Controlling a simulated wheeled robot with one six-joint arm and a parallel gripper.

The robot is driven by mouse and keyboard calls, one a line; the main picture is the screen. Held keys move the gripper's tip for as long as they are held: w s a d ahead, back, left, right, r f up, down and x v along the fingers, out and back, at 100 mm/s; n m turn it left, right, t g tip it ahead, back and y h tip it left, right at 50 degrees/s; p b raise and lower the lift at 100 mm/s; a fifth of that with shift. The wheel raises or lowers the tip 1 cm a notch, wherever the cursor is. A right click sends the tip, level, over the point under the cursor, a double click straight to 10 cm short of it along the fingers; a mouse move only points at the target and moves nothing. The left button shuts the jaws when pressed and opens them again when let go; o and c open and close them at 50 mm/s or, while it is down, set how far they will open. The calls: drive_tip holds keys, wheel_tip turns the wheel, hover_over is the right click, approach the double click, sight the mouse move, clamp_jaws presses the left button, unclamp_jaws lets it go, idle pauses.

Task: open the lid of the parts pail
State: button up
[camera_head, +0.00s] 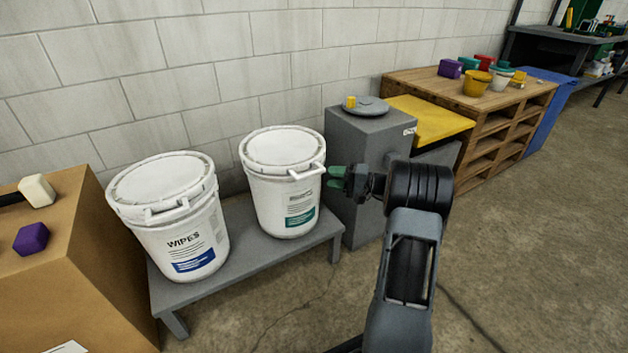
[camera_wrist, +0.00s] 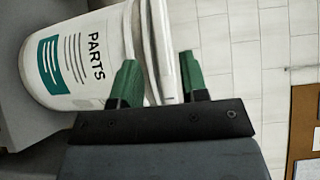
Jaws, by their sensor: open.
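The parts pail (camera_head: 283,205) is white with a green label and stands upright on a low grey bench. Its name shows in the wrist view, where the pail (camera_wrist: 85,60) appears turned sideways. Its white lid (camera_head: 284,147) lies flat and closed on top, with a white handle (camera_head: 307,172) at the front right of the rim. My gripper (camera_head: 336,177) is at the pail's right side, at handle height. In the wrist view its green fingers are apart (camera_wrist: 158,78), with white lid or handle material between them. I cannot tell whether they touch it.
A white wipes pail (camera_head: 186,235) with a blue label stands to the left on the grey bench (camera_head: 250,262). A grey cabinet (camera_head: 350,150) is close behind my gripper. A cardboard box (camera_head: 90,265) stands far left. The concrete floor at front right is clear.

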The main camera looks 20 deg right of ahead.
sight(314, 175)
drive_tip(key=b+x, duration=0.1)
drive_tip(key=x, duration=0.5)
drive_tip(key=shift+w+a+b, duration=0.2)
drive_tip(key=shift+a+b, duration=0.05)
drive_tip(key=shift+b, duration=0.1)
drive_tip(key=shift+c, duration=0.3)
clamp_jaws()
